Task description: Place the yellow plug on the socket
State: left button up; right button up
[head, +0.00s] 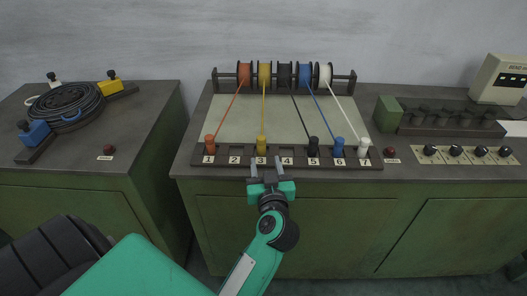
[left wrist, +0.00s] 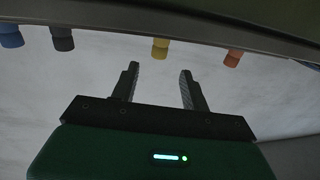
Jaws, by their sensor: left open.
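The yellow plug (head: 262,144) stands upright at number 3 on the dark numbered socket strip (head: 234,161). A yellow cord runs from it up to a yellow spool (head: 264,75). The yellow plug also shows at the top of the left wrist view (left wrist: 160,48). My left gripper (head: 267,164) is open and empty at the strip's front edge, below numbers 3 and 4 in the head view. Its two fingers (left wrist: 158,84) are apart in the left wrist view, with nothing between them. My right gripper is not in view.
Orange (head: 210,143), black (head: 314,147), blue (head: 339,147) and white (head: 364,148) plugs stand along the strip, with cords to the spool rack. Places 2 and 4 look empty. A coiled black cable (head: 68,103) lies on the left cabinet. Knobs (head: 455,151) are at right.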

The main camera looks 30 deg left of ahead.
pick_arm(q)
jog(key=d+f+m+t+h, duration=0.2)
jog(key=d+h, duration=0.1)
jog(key=d+f+m+t+h, duration=0.2)
jog(key=d+m+h, duration=0.1)
jog(key=d, duration=0.1)
jog(key=w+d+f+m+t+h, duration=0.1)
jog(key=d+f+m+t+h, duration=0.1)
jog(key=d, duration=0.1)
jog(key=shift+w+d+f+m+t+h, duration=0.1)
jog(key=shift+d+m+t+h, duration=0.2)
jog(key=shift+h, duration=0.1)
jog(key=s+d+f+m+g+h, duration=0.2)
jog(key=f+g+h, duration=0.1)
jog(key=f, duration=0.5)
jog(key=s+d+f+m+g+h, duration=0.1)
jog(key=s+d+f+g+h, duration=0.15)
jog(key=f, duration=0.45)
jog(key=s+d+f+m+g+h, duration=0.2)
jog(key=d+f+g, duration=0.1)
jog(key=f, duration=0.5)
jog(key=s+a+f+n+g+y, duration=0.1)
jog(key=s+a+f+g, duration=0.4)
jog(key=s+f, duration=0.5)
jog(key=s+a+f+n+g+y, duration=0.1)
jog(key=s+a+f+g+y, duration=0.2)
jog(key=s+f, duration=0.7)
jog(key=shift+s+a+f+n+g, duration=0.15)
jog(key=shift+a+f+n+g, duration=0.15)
jog(key=shift+a+g, duration=0.7)
